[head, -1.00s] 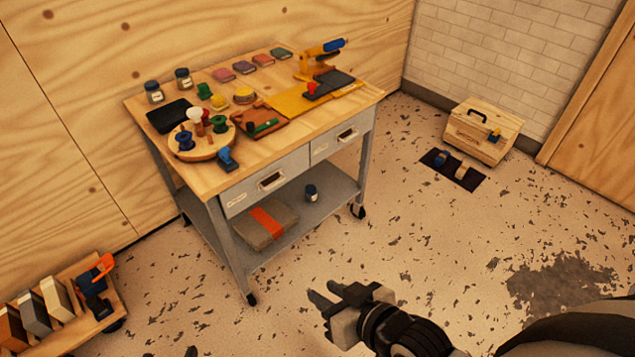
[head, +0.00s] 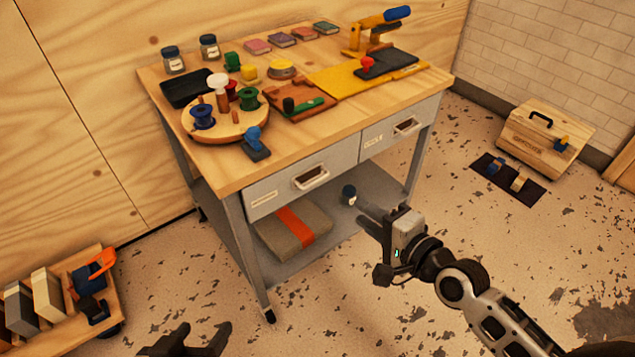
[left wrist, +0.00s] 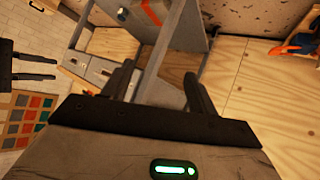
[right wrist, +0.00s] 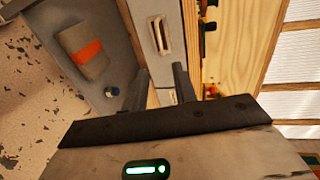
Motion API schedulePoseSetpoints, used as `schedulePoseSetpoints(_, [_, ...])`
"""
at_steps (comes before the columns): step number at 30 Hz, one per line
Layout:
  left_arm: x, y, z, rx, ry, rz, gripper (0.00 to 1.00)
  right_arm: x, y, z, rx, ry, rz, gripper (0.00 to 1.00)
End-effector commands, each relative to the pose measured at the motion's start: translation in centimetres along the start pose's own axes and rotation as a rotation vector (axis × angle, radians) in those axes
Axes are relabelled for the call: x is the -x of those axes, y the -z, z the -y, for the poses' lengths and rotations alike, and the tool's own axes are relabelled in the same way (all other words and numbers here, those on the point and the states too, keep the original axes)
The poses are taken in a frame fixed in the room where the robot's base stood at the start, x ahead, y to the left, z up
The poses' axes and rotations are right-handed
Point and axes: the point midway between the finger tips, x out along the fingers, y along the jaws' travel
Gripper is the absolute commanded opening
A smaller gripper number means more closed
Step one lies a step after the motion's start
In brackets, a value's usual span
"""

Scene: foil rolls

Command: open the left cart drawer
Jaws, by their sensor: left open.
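The cart's left drawer (head: 275,190) has a grey front with a pale handle (head: 311,177) and sits shut under the wooden top. Its handle also shows in the right wrist view (right wrist: 162,36). My right gripper (head: 367,218) is open and empty, in front of the cart, right of and lower than that handle; its fingers point toward the cart. It touches no drawer. My left gripper (head: 190,335) is open and empty at the bottom edge of the head view, well short of the cart; its open fingers also show in the left wrist view (left wrist: 160,78).
The right drawer (head: 400,130) is shut. The cart top (head: 310,130) holds a round spool stand, jars and tools. A box with an orange band (head: 290,228) and a jar (head: 348,195) are on the lower shelf. A low wooden cart (head: 75,325) stands left. Open floor lies in front.

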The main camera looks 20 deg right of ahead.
Motion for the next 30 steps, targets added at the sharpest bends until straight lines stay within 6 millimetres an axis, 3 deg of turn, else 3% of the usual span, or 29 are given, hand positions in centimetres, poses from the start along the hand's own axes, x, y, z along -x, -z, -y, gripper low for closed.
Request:
schedulePoseSetpoints(13, [-2.1,-1.9,0.0,0.001,-0.022,0.035,0.59,-9.7,-0.1,0.0,0.002,0.002,0.001,0.28])
schedulePoseSetpoints(18, [-2.0,-1.3,-0.1,-0.004,-0.028,-0.006,0.59,-12.5,-0.1,-0.1,0.002,0.000,0.001,0.28])
schedulePoseSetpoints(24, [-1.9,-0.6,-0.3,-0.005,-0.033,-0.037,0.59,-14.1,-0.1,0.0,0.003,-0.001,0.001,0.28])
schedulePoseSetpoints(30, [-1.8,-0.6,-0.6,-0.005,-0.039,-0.042,0.59,-14.3,-0.1,0.0,0.004,-0.002,0.001,0.28])
